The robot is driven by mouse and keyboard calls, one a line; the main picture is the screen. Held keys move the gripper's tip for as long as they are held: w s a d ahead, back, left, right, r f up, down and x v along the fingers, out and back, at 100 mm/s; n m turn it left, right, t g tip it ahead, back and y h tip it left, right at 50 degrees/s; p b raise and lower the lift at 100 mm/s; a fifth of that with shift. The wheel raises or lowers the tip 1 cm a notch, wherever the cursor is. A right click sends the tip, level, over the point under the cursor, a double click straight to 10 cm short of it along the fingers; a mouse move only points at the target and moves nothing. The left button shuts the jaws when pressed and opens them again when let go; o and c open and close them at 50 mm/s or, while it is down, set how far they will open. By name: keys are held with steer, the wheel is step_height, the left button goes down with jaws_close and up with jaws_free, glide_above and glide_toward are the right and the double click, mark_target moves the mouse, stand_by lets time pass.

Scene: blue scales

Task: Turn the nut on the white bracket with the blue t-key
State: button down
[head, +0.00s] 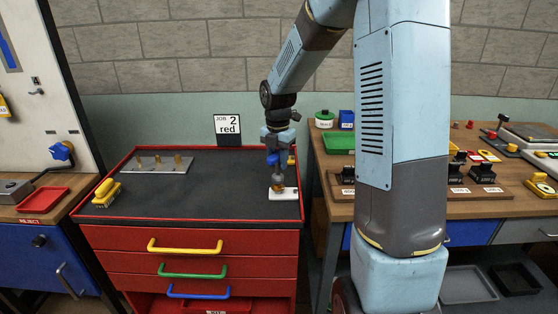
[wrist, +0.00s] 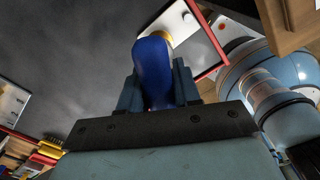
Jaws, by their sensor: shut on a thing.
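The white bracket (head: 290,194) lies on the dark top of the red cabinet, near its right edge. It also shows at the top of the wrist view (wrist: 180,24). A brass-coloured nut (head: 278,184) sits on the bracket. My gripper (head: 273,157) is directly above, pointing down, shut on the blue t-key. The key's blue handle (wrist: 153,72) stands between the two fingers in the wrist view. The key's lower end is over the nut; I cannot tell whether it is seated on it. The handle hides most of the nut in the wrist view.
A metal plate (head: 157,165) with brass pegs lies at the back left of the cabinet top. A yellow-handled tool (head: 106,191) lies at its left edge. The middle of the top is clear. A wooden bench stands right.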

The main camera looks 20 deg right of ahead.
steer(key=shift+f, duration=1.1)
stand_by(1.0)
steer(key=shift+m, duration=0.9)
steer(key=shift+m, duration=1.8)
